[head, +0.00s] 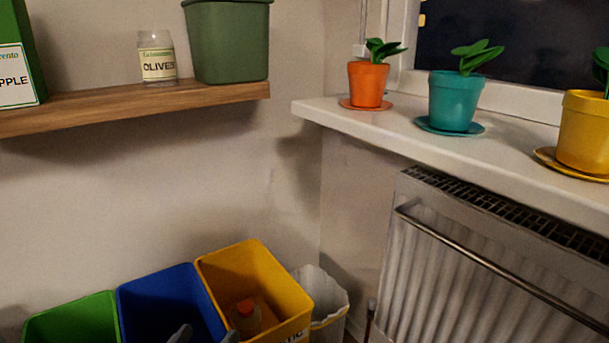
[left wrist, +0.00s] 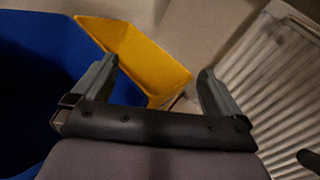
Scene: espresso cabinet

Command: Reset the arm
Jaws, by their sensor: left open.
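My left gripper (left wrist: 152,85) is open and empty in the left wrist view, its two grey fingers spread apart. In that view it is over the yellow bin (left wrist: 140,55), with the blue bin (left wrist: 38,85) to the left. In the head view only the fingertips of my left gripper (head: 205,336) show at the bottom edge, in front of the blue bin (head: 160,297) and yellow bin (head: 290,302). A bottle with an orange-red cap (head: 246,314) stands inside the yellow bin. My right gripper is in neither view.
A green bin (head: 75,318) and a white bin (head: 335,308) flank the others. A wooden shelf (head: 190,96) holds an olives jar (head: 157,60) and a green container (head: 228,42). A windowsill (head: 400,128) with potted plants juts out above a radiator (head: 470,275).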

